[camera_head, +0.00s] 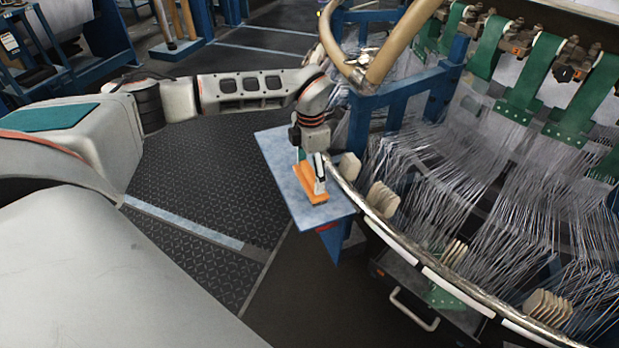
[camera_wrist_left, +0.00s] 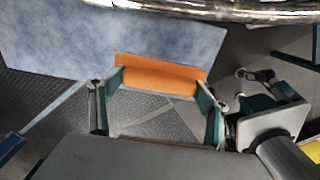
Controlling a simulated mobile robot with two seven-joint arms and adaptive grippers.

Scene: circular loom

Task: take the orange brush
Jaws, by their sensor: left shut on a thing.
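The orange brush (camera_head: 311,187) is at the small blue-grey shelf beside the loom. My left gripper (camera_head: 310,167) comes down over it from above, with its fingers at the brush. In the left wrist view the brush (camera_wrist_left: 160,74) lies crosswise between the two green-padded fingers of this gripper (camera_wrist_left: 159,83), which is shut on it. I cannot tell whether the brush still touches the shelf.
The blue-grey shelf (camera_head: 275,152) juts out from the loom's blue frame. The loom's curved metal rim (camera_head: 372,212) runs close to the right of the gripper, with many white threads beyond. Dark patterned floor (camera_head: 190,185) lies clear to the left.

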